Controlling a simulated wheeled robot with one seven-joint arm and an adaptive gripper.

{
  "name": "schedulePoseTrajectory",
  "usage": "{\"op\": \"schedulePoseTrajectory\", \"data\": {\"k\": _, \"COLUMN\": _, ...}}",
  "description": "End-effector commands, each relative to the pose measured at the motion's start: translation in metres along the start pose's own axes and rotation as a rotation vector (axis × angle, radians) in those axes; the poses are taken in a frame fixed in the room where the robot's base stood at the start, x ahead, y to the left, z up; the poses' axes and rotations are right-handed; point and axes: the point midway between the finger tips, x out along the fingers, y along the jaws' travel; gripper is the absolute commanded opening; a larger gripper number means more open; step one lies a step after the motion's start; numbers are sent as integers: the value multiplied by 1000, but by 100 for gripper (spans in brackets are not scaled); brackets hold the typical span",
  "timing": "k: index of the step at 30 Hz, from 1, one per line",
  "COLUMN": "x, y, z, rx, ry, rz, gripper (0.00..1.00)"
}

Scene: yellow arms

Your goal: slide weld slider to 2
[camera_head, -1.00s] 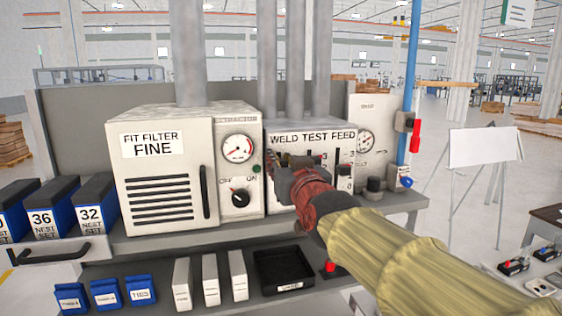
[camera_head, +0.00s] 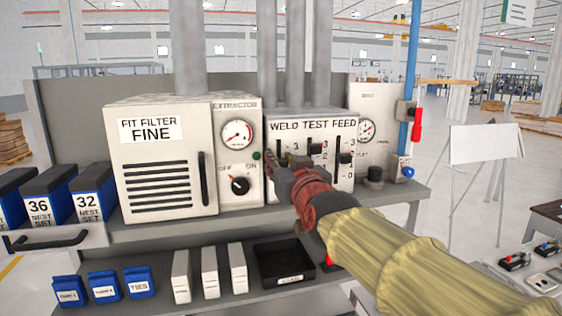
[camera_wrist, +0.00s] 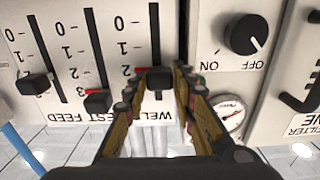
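The weld slider's dark knob (camera_wrist: 158,79) is the rightmost of the sliders in the upside-down wrist view. It stands near the 2 mark, beside a red marker (camera_wrist: 140,70). My gripper (camera_wrist: 155,88) is open, with one finger on each side of this knob. Small gaps seem to show between fingers and knob; contact is unclear. In the head view, my gripper (camera_head: 272,168) is at the left part of the WELD TEST FEED panel (camera_head: 340,185) and hides most of the weld slider.
The test knob (camera_wrist: 97,101) is near 3 and the feed knob (camera_wrist: 33,84) is between 2 and 3, both beside my gripper. The OFF/ON dial (camera_wrist: 248,35) and gauge (camera_wrist: 229,113) are close on the other side. A black tray (camera_head: 284,262) lies on the lower shelf.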

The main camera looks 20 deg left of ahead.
Motion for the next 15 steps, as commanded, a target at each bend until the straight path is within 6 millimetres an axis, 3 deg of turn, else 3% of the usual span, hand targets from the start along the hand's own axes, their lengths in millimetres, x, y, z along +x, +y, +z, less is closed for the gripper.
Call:
{"op": "schedulePoseTrajectory", "data": {"k": 10, "x": -2, "y": 0, "z": 0, "rx": 1, "ry": 1, "rz": 0, "gripper": 30}}
{"op": "schedulePoseTrajectory", "data": {"k": 15, "x": -18, "y": 0, "z": -2, "rx": 1, "ry": 3, "rz": 0, "gripper": 30}}
